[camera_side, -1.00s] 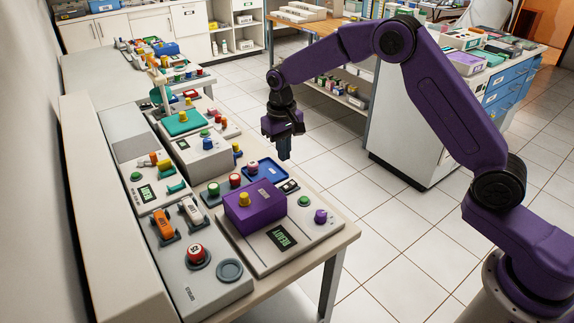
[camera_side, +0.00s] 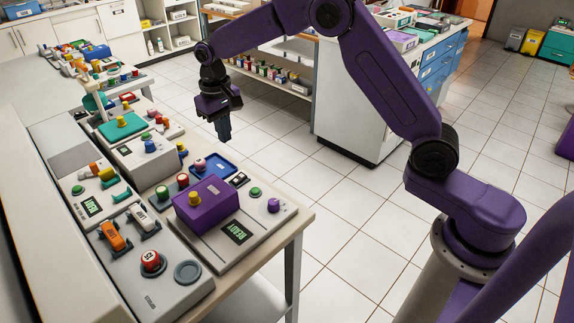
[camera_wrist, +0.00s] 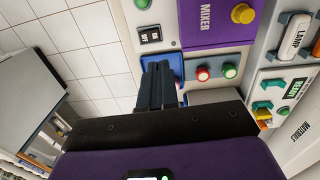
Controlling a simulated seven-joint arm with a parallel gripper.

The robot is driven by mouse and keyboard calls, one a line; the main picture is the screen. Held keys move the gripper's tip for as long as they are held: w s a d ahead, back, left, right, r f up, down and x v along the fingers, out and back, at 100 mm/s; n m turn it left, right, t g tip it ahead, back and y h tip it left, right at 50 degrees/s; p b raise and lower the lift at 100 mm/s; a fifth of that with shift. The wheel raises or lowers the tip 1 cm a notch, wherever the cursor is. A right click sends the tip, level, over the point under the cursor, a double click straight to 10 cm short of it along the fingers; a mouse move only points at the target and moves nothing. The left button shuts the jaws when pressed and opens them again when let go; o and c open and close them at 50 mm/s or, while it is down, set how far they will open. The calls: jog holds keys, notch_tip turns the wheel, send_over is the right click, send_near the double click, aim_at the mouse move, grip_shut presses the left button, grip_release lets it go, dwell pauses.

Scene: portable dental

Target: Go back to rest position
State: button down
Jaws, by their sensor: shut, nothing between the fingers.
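My gripper (camera_side: 224,130) is shut and empty. In the side view it hangs fingers down, to the right of the bench and above the level of the bench top. In the wrist view the closed fingers (camera_wrist: 158,85) appear in front of a blue tray (camera_wrist: 177,66) and hide part of it. The blue tray also shows in the side view (camera_side: 230,178), behind the purple mixer box (camera_side: 207,203) with its yellow knob. The mixer also shows in the wrist view (camera_wrist: 205,20).
The bench holds a READY display (camera_side: 237,232), an orange switch (camera_side: 114,235), a white switch (camera_side: 143,217), a red button (camera_side: 152,261) and a teal pad (camera_side: 121,130). A white cabinet (camera_side: 350,100) stands behind my arm. The tiled floor (camera_side: 340,215) right of the bench is clear.

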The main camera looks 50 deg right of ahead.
jog(key=s+a+r+n, duration=0.1)
jog(key=s+r+n, duration=0.2)
jog(key=s, duration=0.6)
jog(key=s+a+r+n, duration=0.1)
jog(key=s+r+n, duration=0.15)
jog(key=s, duration=0.75)
jog(key=s+d+f+n, duration=0.1)
jog(key=s+d+n, duration=0.3)
jog(key=s, duration=0.6)
jog(key=s+d+f+n, duration=0.1)
jog(key=s+d+n, duration=0.2)
jog(key=s+d, duration=0.55)
jog(key=w+a+r+m, duration=0.2)
jog(key=w+a+m, duration=0.1)
jog(key=w+a, duration=0.45)
jog(key=m+h, duration=0.2)
jog(key=m, duration=0.8)
send_over(242, 176)
jog(key=a, duration=0.3)
jog(key=a+x, duration=0.1)
jog(key=x, duration=1.9)
jog(key=shift+w+a, duration=0.1)
jog(key=shift+a, duration=0.25)
